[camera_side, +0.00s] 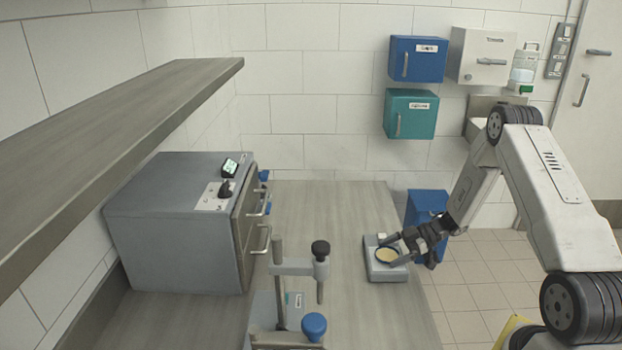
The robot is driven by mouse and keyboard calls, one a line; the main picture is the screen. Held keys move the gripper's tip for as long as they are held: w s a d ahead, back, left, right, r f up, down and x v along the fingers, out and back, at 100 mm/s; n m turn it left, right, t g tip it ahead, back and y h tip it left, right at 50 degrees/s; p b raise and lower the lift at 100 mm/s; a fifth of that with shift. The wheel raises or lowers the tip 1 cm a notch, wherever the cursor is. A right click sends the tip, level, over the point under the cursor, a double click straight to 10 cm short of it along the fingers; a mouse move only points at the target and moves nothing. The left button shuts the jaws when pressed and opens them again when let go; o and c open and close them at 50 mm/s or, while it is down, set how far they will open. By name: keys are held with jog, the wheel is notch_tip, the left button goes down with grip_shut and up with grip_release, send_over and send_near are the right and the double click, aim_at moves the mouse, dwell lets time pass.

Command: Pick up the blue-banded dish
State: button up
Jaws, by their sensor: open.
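A small round dish with a tan inside (387,255) sits on a pale flat device like a scale (375,272), near the right edge of the bench. A blue band cannot be made out on the dish at this size. My gripper (391,249) comes in from the right, low over the device. Its jaws are open, with one finger toward the far side of the dish and one toward the near side. Whether the fingers touch the dish cannot be told.
A grey oven-like box (170,235) stands at the left of the bench under a long shelf (120,120). A stand with a black knob (320,248) and a blue-topped piece (314,326) are in front. A blue bin (425,203) stands beyond the bench. The bench middle is clear.

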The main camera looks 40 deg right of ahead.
jog(key=shift+c, duration=0.2)
jog(key=c, duration=1)
jog(key=shift+r, duration=0.15)
jog(key=shift+r, duration=0.75)
jog(key=s+a+r, duration=0.1)
jog(key=s+r, duration=0.2)
jog(key=s, duration=0.1)
jog(key=s+a+r, duration=0.2)
jog(key=s+r, duration=0.2)
jog(key=s+a+r, duration=0.2)
jog(key=s+r, duration=0.2)
jog(key=s, duration=0.1)
jog(key=shift+s+r, duration=0.1)
jog(key=shift+r, duration=0.05)
